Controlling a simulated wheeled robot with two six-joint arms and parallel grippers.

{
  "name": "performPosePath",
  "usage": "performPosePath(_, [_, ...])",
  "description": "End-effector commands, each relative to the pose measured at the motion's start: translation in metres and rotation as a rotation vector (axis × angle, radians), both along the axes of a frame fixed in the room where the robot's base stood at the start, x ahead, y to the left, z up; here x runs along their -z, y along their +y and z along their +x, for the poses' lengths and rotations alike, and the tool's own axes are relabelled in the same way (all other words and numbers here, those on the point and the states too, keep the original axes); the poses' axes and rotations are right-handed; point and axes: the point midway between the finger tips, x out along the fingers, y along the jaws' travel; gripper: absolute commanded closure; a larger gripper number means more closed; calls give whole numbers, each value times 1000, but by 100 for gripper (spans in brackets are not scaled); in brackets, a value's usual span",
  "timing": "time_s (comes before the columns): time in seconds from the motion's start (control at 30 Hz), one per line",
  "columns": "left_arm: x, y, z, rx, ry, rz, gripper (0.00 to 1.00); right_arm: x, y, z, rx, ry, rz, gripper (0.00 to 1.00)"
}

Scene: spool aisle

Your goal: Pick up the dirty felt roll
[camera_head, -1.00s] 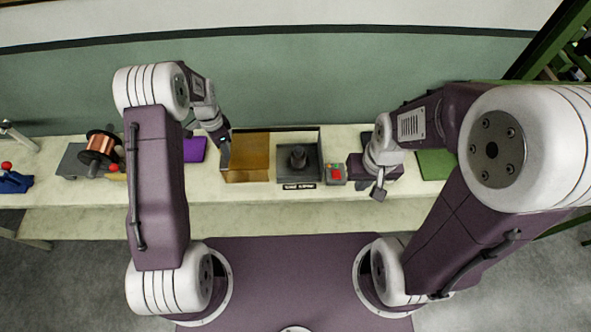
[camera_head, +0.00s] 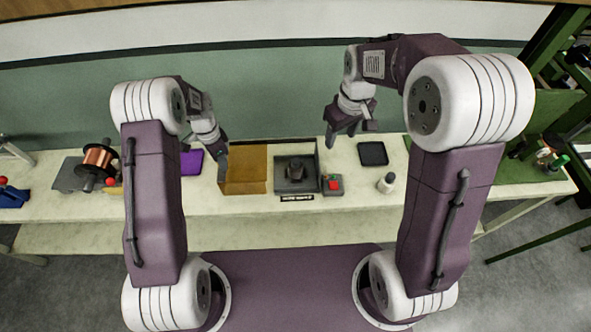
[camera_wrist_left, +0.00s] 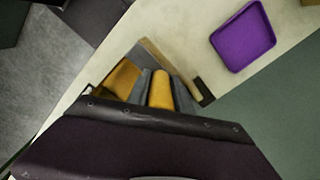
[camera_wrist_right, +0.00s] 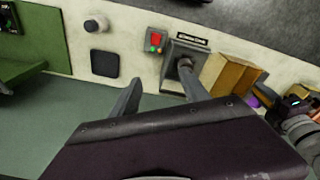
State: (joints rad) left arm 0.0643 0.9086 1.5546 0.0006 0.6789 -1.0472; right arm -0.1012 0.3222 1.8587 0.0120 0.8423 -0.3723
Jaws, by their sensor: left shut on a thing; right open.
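My left gripper (camera_head: 222,170) is low at the left side of the open tan box (camera_head: 245,170). In the left wrist view, its grey fingers are shut on a yellow-orange piece (camera_wrist_left: 160,90) with a rounded end. I cannot tell whether this piece is the felt roll. Another yellow-orange surface (camera_wrist_left: 122,78) shows beside the fingers. My right gripper (camera_head: 348,135) is open and empty, raised behind the bench's right part; its spread fingers show in the right wrist view (camera_wrist_right: 158,92). No other thing is clearly a felt roll.
Right of the box stand a grey fixture (camera_head: 296,172), a red-button box (camera_head: 332,184), a black tray (camera_head: 373,154) and a small white cylinder (camera_head: 387,183). A purple tray (camera_head: 191,162) and a copper spool (camera_head: 98,160) are left. The bench front is mostly clear.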

Motion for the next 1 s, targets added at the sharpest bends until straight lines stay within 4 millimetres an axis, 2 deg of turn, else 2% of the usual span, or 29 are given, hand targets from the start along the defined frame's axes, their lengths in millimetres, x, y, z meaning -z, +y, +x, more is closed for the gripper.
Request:
performPosePath(0.03, [-2,1,1,-1,-4,1,100,4,13,23,-58,4,-6,46])
performPosePath(0.13, [-2,1,1,-1,-4,1,100,17,42,60,-163,12,-17,46])
performPosePath(0.2, [-2,1,1,-1,-4,1,100,34,63,78,-217,22,-22,46])
performPosePath(0.3, [-2,1,2,-1,-4,1,100,62,88,90,-264,37,-25,46])
performPosePath(0.43, [-2,1,2,-1,-5,1,100,96,105,79,-302,93,-36,46])
performPosePath(0.57, [-2,1,2,-1,-5,1,100,107,113,72,-322,115,-40,46])
performPosePath(0.67, [-2,0,2,-1,-5,1,100,111,113,72,-321,115,-39,46])
performPosePath(0.9, [-2,0,2,-1,-5,1,100,160,112,71,-320,117,-40,46])
performPosePath(1.0, [-2,0,2,-1,-5,1,100,171,113,72,-320,114,-40,46])
